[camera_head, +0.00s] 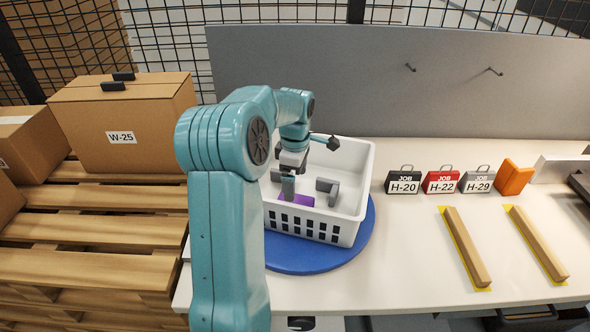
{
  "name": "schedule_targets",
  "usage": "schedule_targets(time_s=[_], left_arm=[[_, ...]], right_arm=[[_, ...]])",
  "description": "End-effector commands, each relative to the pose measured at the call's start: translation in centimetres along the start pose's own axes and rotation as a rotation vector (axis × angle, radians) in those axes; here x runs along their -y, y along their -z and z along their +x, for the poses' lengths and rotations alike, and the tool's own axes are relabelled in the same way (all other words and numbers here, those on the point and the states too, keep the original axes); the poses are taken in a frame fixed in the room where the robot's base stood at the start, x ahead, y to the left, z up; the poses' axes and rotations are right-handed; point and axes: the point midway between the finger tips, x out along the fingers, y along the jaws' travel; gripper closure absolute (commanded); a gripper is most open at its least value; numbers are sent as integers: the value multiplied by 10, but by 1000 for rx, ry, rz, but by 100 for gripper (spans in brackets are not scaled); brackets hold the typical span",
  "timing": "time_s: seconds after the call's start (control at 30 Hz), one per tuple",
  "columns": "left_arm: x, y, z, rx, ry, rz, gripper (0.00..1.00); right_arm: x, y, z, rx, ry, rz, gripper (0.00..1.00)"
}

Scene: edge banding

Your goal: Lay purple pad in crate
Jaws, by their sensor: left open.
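A white slatted crate (348,222) stands on a round blue board (308,262) on the table. The purple pad (298,200) shows as a small patch inside the crate, low behind the front wall; the rest of it is hidden. My left gripper (303,188) reaches down into the crate, just above or beside the pad. It is open, and I cannot tell whether a finger touches the pad. My left arm covers the crate's left side. My right gripper is not in view.
Job boxes H-20 (403,181), H-22 (441,181) and H-29 (477,181) stand right of the crate, near an orange block (515,177). Two wooden strips (466,247) (539,243) lie further right. A grey panel (440,100) closes the back. Cartons (125,122) sit on pallets at left.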

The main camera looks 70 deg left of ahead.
Motion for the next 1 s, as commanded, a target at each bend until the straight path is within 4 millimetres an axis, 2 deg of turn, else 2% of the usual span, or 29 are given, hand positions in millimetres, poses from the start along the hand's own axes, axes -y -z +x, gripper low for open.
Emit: schedule_targets(time_s=[0.1,0.23,0.83,0.93,1.0], left_arm=[[0,0,-21,0,-2,0,2],[0,0,-32,0,-1,0,2],[0,0,-36,0,1,-1,2],[0,0,-48,0,0,-1,2],[0,0,-63,0,0,-1,2]], right_arm=[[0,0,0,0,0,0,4],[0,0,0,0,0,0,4],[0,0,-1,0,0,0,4],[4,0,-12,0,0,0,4],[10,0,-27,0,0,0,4]])
